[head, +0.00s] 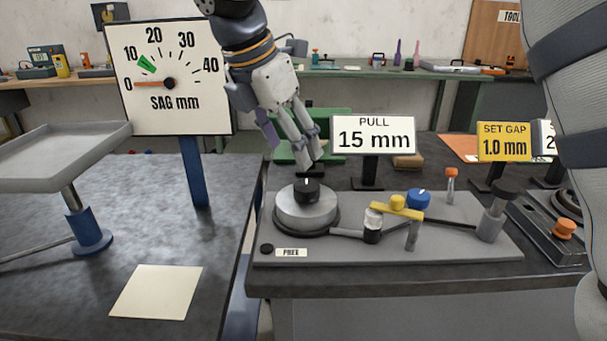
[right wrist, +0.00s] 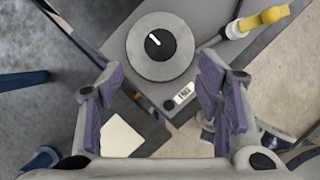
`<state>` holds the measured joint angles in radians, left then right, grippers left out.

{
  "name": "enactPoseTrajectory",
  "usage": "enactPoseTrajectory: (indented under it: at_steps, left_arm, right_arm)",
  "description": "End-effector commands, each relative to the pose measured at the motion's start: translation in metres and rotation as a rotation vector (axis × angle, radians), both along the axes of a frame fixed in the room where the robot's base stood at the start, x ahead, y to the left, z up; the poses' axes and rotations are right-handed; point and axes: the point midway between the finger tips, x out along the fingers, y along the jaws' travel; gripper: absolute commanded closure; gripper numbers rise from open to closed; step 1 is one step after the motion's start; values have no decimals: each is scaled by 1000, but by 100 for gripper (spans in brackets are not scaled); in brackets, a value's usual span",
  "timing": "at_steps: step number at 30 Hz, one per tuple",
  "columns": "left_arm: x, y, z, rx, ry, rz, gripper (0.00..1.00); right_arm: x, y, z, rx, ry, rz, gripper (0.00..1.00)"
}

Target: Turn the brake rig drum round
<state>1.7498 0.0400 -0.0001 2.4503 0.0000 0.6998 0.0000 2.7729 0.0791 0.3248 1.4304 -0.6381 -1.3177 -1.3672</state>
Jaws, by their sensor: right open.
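The brake rig drum (head: 306,213) is a round silver disc with a black knob (head: 306,190) on top, at the left of a grey rig plate (head: 380,255). In the right wrist view the drum (right wrist: 160,70) lies at the top middle; its knob (right wrist: 160,43) has a white mark pointing up-left. A small label reading FREE (head: 291,252) is in front of it. My right gripper (head: 309,167) hangs just above and behind the knob in the head view. Its purple-padded fingers (right wrist: 163,70) are open and empty, spread to both sides below the knob. My left gripper is not in view.
Right of the drum are a yellow lever (head: 397,211), a blue knob (head: 419,199) and grey posts. A PULL 15 mm sign (head: 373,134) stands behind. At left are a SAG mm dial (head: 170,80), a grey tray (head: 60,155) and a pale square (head: 157,291).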

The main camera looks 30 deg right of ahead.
Motion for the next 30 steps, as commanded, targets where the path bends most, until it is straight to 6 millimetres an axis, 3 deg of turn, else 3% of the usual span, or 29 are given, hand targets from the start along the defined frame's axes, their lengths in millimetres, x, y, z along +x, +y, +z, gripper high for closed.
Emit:
enactPoseTrajectory:
  at_steps: [3, 9, 14, 21, 22, 28, 30]
  left_arm:
    - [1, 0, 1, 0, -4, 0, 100]
    - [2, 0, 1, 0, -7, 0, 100]
    - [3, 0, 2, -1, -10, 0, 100]
    - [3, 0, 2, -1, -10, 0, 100]
    - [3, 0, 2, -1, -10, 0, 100]
    - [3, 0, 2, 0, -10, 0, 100]
    - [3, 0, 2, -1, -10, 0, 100]
  right_arm:
    - [2, -12, -29, 2, 3, -1, 40]
    - [6, -28, -69, 2, 2, -1, 40]
    - [8, -34, -83, 2, -1, -1, 40]
    - [8, -35, -85, 1, -1, -1, 40]
    - [8, -35, -85, 1, -1, -1, 43]
    - [8, -34, -85, 1, -1, -1, 88]
    - [8, -34, -85, 1, -1, -1, 89]
